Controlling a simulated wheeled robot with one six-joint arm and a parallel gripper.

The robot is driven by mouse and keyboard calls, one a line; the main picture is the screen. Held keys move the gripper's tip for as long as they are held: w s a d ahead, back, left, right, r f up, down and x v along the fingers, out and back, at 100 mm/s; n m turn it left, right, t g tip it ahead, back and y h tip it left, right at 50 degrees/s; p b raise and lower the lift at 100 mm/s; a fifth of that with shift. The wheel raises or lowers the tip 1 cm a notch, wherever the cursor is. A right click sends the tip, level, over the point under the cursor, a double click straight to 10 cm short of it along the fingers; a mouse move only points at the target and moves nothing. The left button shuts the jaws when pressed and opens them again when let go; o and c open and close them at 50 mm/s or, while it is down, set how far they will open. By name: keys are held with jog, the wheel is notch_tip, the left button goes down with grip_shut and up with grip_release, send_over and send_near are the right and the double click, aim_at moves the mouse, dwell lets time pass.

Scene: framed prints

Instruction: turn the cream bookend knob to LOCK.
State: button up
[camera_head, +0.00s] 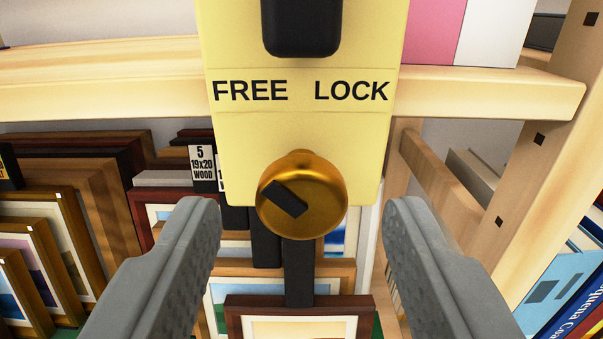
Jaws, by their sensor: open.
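The cream bookend (300,130) is an upright panel in the centre, printed FREE on the left and LOCK on the right. Its round brass knob (318,205) sits at the panel's lower end, below the labels. A dark bar mark on the knob lies at a slant, its upper end toward the left, on the FREE side. My gripper (302,215) is open, with one grey finger on each side of the knob. Clear gaps show between both fingers and the knob, and it holds nothing.
A wooden shelf edge (110,82) runs behind the panel. Framed prints (110,185) stand in rows below and left. A wooden upright (535,145) and blue books (570,290) are at the right. A black block (301,28) sits on the panel above the labels.

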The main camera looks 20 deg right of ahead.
jog(key=shift+w+d, duration=0.15)
jog(key=shift+w, duration=0.35)
jog(key=c, duration=1)
jog(key=shift+o, duration=0.2)
